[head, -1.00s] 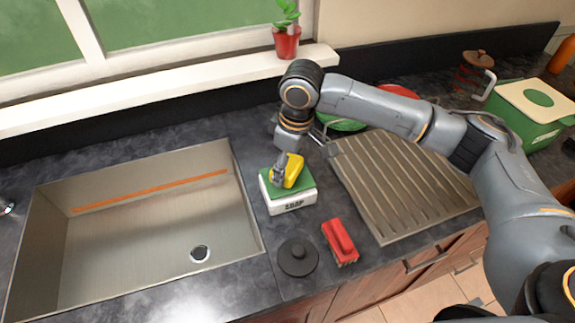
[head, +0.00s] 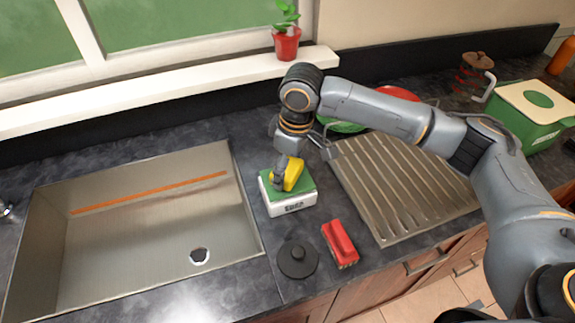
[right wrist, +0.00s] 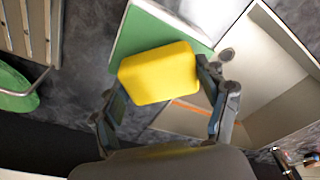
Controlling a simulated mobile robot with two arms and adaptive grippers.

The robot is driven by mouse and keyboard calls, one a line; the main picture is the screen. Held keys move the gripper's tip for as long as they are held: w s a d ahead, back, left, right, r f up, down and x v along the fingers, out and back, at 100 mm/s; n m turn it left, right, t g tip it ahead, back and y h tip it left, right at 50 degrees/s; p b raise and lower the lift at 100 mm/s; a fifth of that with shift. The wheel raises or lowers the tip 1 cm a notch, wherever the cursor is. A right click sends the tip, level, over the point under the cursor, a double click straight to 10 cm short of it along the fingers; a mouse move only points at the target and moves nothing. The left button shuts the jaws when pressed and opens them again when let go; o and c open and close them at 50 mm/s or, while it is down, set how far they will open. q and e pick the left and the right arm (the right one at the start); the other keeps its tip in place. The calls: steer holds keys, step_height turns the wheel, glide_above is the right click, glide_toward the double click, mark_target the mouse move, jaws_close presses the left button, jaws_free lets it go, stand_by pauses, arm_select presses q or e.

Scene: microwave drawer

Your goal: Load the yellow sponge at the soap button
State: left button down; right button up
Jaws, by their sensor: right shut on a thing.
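The yellow sponge (head: 293,174) is at the green top of the white soap box (head: 289,205), beside the sink. My right gripper (head: 280,181) is shut on the sponge. In the right wrist view the sponge (right wrist: 158,73) lies between the two fingers, over the green top (right wrist: 150,32). I cannot tell whether the sponge presses on the top or is just above it. The gripper hides part of the top, and no separate button shows. My left gripper is not in view.
The steel sink (head: 150,215) is left of the soap box. A black plug (head: 297,259) and a red brush (head: 340,243) lie in front of it. A ribbed drainboard (head: 405,185) is on the right. A potted plant (head: 287,42) stands on the sill behind.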

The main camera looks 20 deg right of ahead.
mark_target(288, 168)
steer(key=shift+f, duration=1)
stand_by(1.2)
step_height(288, 168, up, 7)
steer(key=p, duration=0.9)
steer(key=shift+r, duration=0.1)
stand_by(0.8)
steer(key=shift+s+f+b, duration=0.15)
steer(key=shift+f+b, duration=0.05)
steer(key=shift+b, duration=0.1)
steer(key=s+d+f+m+b, duration=0.1)
steer(key=s+d+m+b, duration=0.1)
steer(key=s+m+b, duration=0.2)
steer(key=s+d+f+m+h+b, duration=0.1)
steer(key=s+d+f+m+b, duration=0.1)
steer(key=s+m+b, duration=0.3)
steer(key=shift+s, duration=2.2)
